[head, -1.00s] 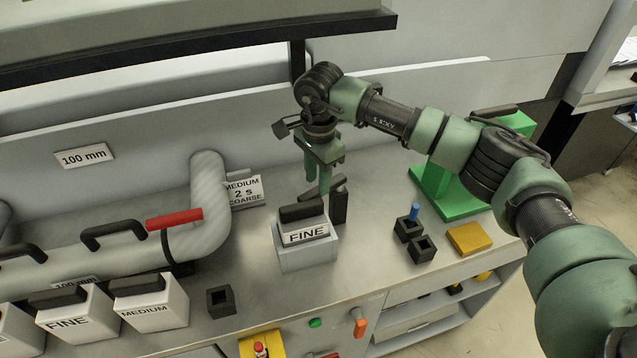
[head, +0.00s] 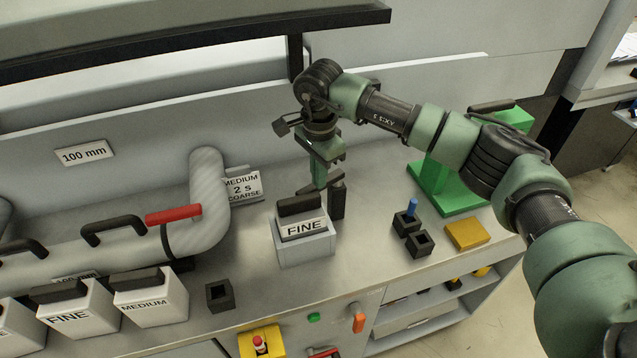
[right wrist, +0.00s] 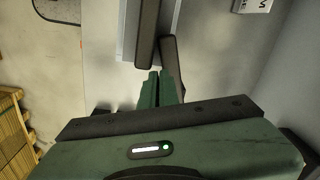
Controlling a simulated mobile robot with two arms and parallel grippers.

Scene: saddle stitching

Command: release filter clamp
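The FINE box (head: 306,248) stands on the bench with a black bar handle (head: 300,205) on top. Just behind its right side is a black post (head: 338,203) with a short dark lever (head: 336,183) on top; I take this for the filter clamp. My right gripper (head: 319,187) points down at the lever's left end, with its fingers together. In the right wrist view the closed fingertips (right wrist: 158,74) lie beside the dark lever (right wrist: 173,68), with nothing clearly between them. Whether they touch it I cannot tell. My left gripper is not in view.
A grey pipe (head: 208,200) with a red handle (head: 173,215) runs at the left. Black sockets (head: 420,244), one holding a blue peg (head: 412,207), a yellow block (head: 466,235) and a green stand (head: 440,190) are at the right. Bench space between box and sockets is clear.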

